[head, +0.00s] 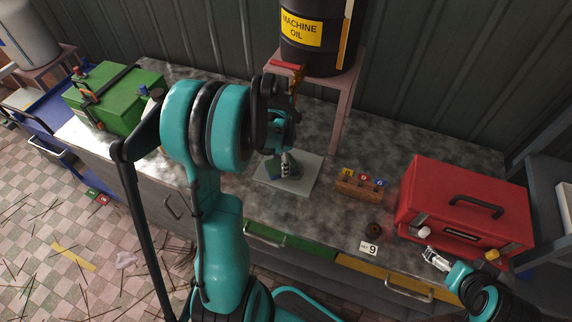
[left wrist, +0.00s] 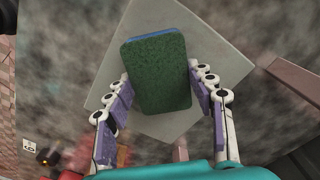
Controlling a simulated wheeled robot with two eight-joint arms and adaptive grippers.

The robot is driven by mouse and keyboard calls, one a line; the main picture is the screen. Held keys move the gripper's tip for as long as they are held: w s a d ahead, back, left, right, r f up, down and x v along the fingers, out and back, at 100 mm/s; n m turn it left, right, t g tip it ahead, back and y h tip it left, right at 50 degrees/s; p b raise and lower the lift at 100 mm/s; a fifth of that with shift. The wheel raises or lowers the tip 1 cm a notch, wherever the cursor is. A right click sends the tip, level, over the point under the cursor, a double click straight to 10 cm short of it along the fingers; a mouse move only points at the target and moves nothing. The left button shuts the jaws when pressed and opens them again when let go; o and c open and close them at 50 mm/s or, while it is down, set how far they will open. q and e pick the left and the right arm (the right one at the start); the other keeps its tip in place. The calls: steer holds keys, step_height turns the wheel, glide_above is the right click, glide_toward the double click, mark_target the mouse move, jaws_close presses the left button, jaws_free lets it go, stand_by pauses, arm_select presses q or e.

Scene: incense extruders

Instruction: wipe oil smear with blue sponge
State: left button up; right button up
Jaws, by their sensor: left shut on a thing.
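The sponge (left wrist: 155,75) shows a dark green scouring face with a blue edge in the left wrist view. My left gripper (head: 288,165) is shut on it, with fingers at both of its long sides. The sponge is over a pale square plate (head: 305,179) on the bench; I cannot tell whether it touches the plate. The plate also shows in the left wrist view (left wrist: 225,62). No oil smear can be made out; the sponge and gripper hide part of the plate. My right gripper (head: 432,257) is by the red toolbox's front, its opening unclear.
A machine oil drum (head: 318,40) stands on a stand (head: 341,115) behind the plate. A green box (head: 115,95) stands at left.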

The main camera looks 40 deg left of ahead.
mark_target(293, 168)
arm_select(q)
steer(key=shift+a, duration=0.35)
steer(key=shift+s+a+b, duration=0.25)
steer(key=shift+a+b, duration=0.05)
steer(key=shift+a, duration=0.8)
steer(key=shift+w+d, duration=0.1)
steer(key=shift+d, duration=0.55)
steer(key=shift+w+d, duration=0.2)
steer(key=shift+d, duration=0.65)
steer(key=shift+d+r, duration=0.1)
steer(key=shift+d, duration=0.8)
steer(key=shift+w+d+b, duration=0.15)
steer(key=shift+w+d, duration=0.1)
steer(key=shift+d, duration=0.4)
steer(key=shift+w+d+b, duration=0.15)
steer(key=shift+w+d, duration=0.05)
steer(key=shift+d, duration=0.4)
steer(key=shift+w+d, duration=0.15)
steer(key=shift+d, duration=0.05)
steer(key=shift+w+d+f, duration=0.15)
steer(key=shift+d+f, duration=0.05)
steer(key=shift+d, duration=0.4)
steer(key=shift+c, duration=0.5)
steer(key=shift+w+d, duration=0.15)
steer(key=shift+d, duration=0.75)
steer(key=shift+f, duration=0.1)
